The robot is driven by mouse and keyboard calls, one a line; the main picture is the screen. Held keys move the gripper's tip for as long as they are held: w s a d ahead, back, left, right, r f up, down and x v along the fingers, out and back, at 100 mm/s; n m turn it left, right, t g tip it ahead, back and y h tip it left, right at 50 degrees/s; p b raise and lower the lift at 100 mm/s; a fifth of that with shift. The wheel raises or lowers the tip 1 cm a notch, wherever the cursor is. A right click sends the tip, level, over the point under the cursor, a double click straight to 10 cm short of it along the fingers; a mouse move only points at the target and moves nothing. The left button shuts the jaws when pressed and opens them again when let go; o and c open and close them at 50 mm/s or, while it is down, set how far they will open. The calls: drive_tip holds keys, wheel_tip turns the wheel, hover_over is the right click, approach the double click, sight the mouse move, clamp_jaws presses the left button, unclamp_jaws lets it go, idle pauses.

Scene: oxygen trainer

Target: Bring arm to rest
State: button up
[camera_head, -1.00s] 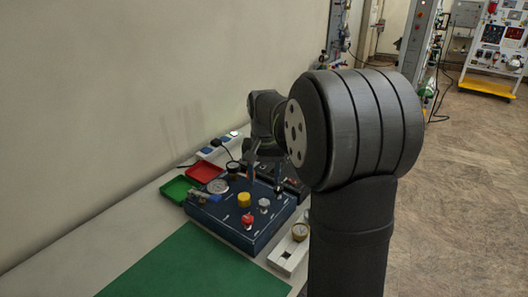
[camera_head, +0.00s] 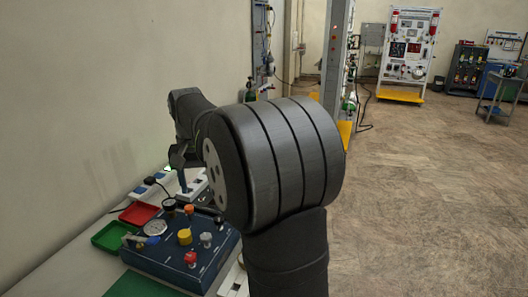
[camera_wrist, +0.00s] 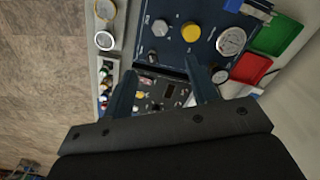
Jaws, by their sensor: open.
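My gripper (camera_wrist: 162,92) shows in the wrist view with its two dark fingers spread apart and nothing between them. It hangs above the blue trainer panel (camera_wrist: 174,50) and a smaller dark panel with a display beside it. In the head view the blue panel (camera_head: 172,266) lies on the bench, with a yellow knob (camera_head: 185,237), a red knob (camera_head: 190,258), a white-grey knob (camera_head: 206,239) and a round gauge (camera_head: 155,227) on it. My arm's large dark joint covers the middle of the head view and hides part of the bench; the fingertips are hard to make out there.
A green tray (camera_head: 112,236) and a red tray (camera_head: 139,213) lie left of the panel near the wall. A white power strip (camera_head: 149,190) is behind them. Open floor (camera_head: 430,200) lies to the right, with a display stand (camera_head: 409,48) far back.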

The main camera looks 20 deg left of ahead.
sight(206, 236)
wheel_tip(206, 236, down, 18)
drive_tip(key=shift+r, duration=0.25)
idle(0.4)
wheel_tip(206, 236, up, 17)
wheel_tip(206, 236, down, 17)
drive_tip(key=shift+f, duration=0.1)
drive_tip(key=n, duration=0.9)
wheel_tip(206, 236, up, 9)
idle(1.0)
idle(0.5)
